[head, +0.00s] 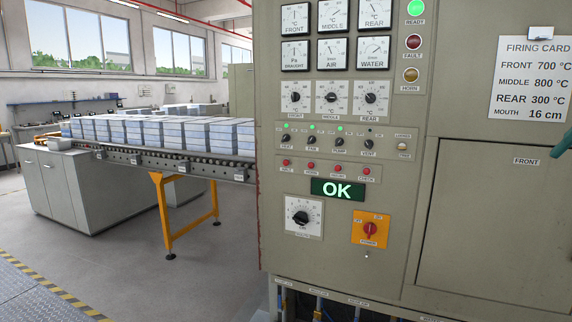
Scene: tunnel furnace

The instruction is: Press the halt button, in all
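A row of several small red buttons sits on the grey control panel (340,215), above the green OK display (337,189). The leftmost red button (286,162) has a small label that may read HALT, but it is too small to be sure. The rightmost red button (366,171) has a label that looks like CHECK. Nothing touches the buttons.
Above the buttons are switches, three dials and gauges. The READY lamp (416,8) is lit green. Below are a dial (303,217) and a red rotary switch (369,229) on an orange plate. A roller conveyor (160,158) with stacked blocks stands left. Open floor lies in front of it.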

